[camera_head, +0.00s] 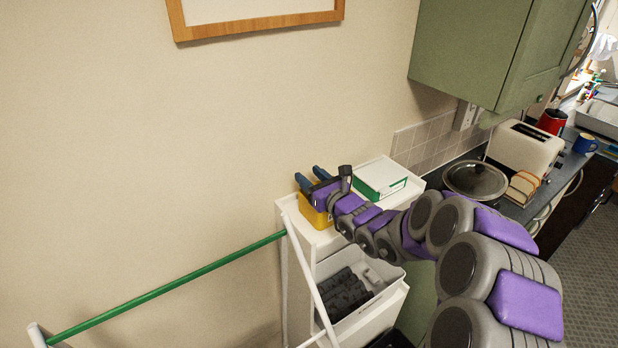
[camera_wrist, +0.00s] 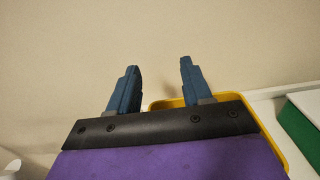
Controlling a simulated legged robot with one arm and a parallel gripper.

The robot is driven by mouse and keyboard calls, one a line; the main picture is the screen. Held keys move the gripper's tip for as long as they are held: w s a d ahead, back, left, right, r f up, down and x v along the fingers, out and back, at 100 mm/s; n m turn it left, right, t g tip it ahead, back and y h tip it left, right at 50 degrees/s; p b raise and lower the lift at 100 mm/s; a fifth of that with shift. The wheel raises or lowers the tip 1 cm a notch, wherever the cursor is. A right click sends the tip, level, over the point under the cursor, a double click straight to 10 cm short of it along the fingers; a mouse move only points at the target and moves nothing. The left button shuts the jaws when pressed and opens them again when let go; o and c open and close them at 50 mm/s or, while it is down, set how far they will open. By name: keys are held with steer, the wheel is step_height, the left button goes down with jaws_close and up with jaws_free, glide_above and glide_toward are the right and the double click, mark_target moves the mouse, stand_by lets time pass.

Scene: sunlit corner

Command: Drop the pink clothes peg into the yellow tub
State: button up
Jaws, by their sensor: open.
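The yellow tub (camera_head: 316,217) stands on top of a white shelf unit against the wall, partly hidden behind my gripper. Its rim also shows in the wrist view (camera_wrist: 240,97), below and to the right of the fingers. My gripper (camera_head: 310,178) is over the tub's back side in the head view. In the wrist view my gripper (camera_wrist: 157,75) has its two blue fingers apart, with only bare wall between them. The pink clothes peg is not visible in either view. The inside of the tub is hidden.
A white and green box (camera_head: 381,178) stands on the shelf right of the tub. Below is a white bin (camera_head: 381,305) with dark items. A green rail (camera_head: 165,287) runs at the left. A green cupboard (camera_head: 480,50) hangs above the counter with a toaster (camera_head: 525,150) and a lidded pan (camera_head: 475,180).

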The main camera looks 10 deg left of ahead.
steer(key=v, duration=1.2)
steer(key=shift+d+r, duration=0.2)
steer(key=shift+r, duration=0.1)
